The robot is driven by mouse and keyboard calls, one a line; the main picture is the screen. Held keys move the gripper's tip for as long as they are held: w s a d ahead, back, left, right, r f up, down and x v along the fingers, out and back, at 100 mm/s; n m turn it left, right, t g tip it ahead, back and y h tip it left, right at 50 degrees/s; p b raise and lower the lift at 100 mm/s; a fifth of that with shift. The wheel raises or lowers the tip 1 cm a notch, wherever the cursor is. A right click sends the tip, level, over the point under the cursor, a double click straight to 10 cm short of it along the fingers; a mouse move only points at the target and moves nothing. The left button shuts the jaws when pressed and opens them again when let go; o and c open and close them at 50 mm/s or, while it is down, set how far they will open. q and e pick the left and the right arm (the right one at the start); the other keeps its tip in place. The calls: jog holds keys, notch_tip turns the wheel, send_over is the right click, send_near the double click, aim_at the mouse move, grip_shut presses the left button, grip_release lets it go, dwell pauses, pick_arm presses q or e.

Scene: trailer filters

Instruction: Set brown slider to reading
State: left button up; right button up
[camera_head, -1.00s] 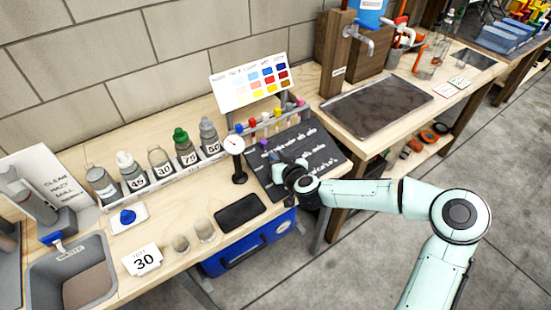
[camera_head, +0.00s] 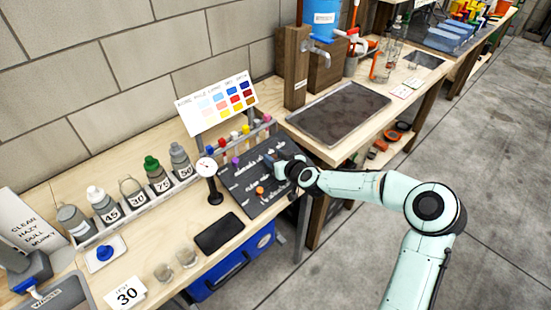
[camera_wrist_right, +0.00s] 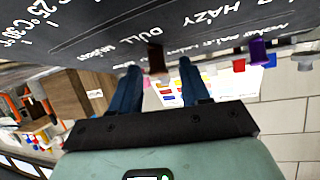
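In the head view, the dark slider board (camera_head: 228,180) lies on the bench with rows of white lettering. A purple knob (camera_head: 236,161) stands at its left, and an orange knob (camera_head: 260,190) is nearer its front. My right gripper (camera_head: 272,158) is low over the board's far right part. In the wrist view, a brown knob (camera_wrist_right: 157,60) shows between the two blue fingers of this gripper (camera_wrist_right: 160,78), with gaps visible on both sides. The purple knob (camera_wrist_right: 257,50) is to the right. The brown knob is hidden in the head view. My left gripper is out of view.
A gauge on a stand (camera_head: 206,167) is left of the board, with a black pad (camera_head: 219,233) in front. A colour chart (camera_head: 217,103) and a rack of coloured caps stand behind it. Numbered bottles (camera_head: 158,172) line the left back.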

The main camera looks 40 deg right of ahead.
jog(key=shift+s+r, duration=0.1)
jog(key=shift+s, duration=0.35)
jog(key=p+v, duration=0.4)
jog(key=v, duration=0.8)
jog(key=shift+s+r+p, duration=0.15)
jog(key=shift+s+p, duration=0.05)
jog(key=shift+p, duration=0.1)
